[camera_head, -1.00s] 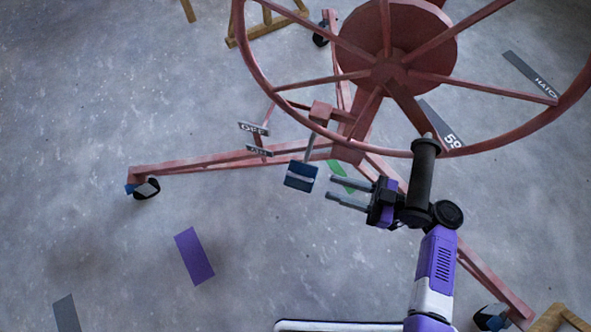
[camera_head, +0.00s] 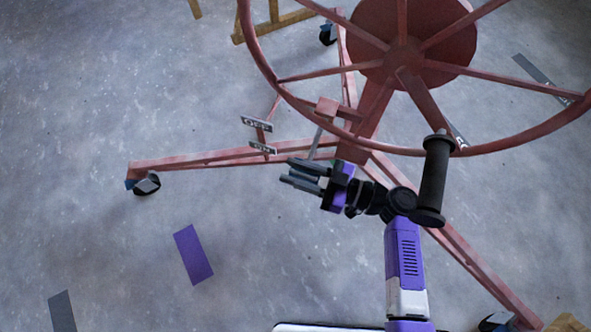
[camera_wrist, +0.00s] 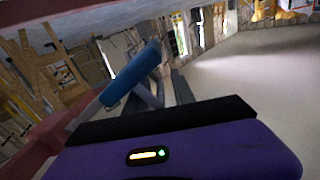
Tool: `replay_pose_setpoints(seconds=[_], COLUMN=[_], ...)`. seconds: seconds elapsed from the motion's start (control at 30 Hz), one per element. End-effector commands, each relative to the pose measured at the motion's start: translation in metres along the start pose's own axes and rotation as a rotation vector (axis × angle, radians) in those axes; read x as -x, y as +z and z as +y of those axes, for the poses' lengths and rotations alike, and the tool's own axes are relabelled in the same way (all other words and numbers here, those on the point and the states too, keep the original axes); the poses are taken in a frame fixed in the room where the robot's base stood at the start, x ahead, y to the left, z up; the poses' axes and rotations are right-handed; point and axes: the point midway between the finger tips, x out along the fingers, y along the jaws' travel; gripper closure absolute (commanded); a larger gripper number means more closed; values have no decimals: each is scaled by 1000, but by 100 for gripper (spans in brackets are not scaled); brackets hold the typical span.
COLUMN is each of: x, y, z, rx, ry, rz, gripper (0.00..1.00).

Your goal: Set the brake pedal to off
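The brake pedal is a blue pad on a grey rod (camera_head: 316,142) that hangs from a red block near the base of the red lift. In the head view my gripper (camera_head: 287,172) covers the pad and only the upper rod shows. In the wrist view the blue pedal (camera_wrist: 132,76) appears tilted, just ahead of my gripper and roughly between its fingers. I cannot tell whether they touch it. My gripper is open. The OFF plate (camera_head: 257,124) sits above the ON plate (camera_head: 263,148), left of the rod.
The large red handwheel (camera_head: 400,60) with its black handle (camera_head: 434,180) is above and right, with the handle close to my arm. Red floor legs (camera_head: 205,162) on casters spread out. Open concrete floor lies to the left, with a purple patch (camera_head: 193,255).

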Motion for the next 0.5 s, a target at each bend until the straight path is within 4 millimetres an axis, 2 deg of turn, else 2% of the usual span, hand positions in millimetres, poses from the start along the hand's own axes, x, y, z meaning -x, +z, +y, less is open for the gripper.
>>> replay_pose_setpoints(seconds=[0.17, 0.3, 0.5], x=[0, 0, 0], y=[0, 0, 1], z=[0, 0, -2], rx=[0, 0, -3], ry=[0, -1, -5], rz=[0, 0, -1], gripper=[71, 99, 100])
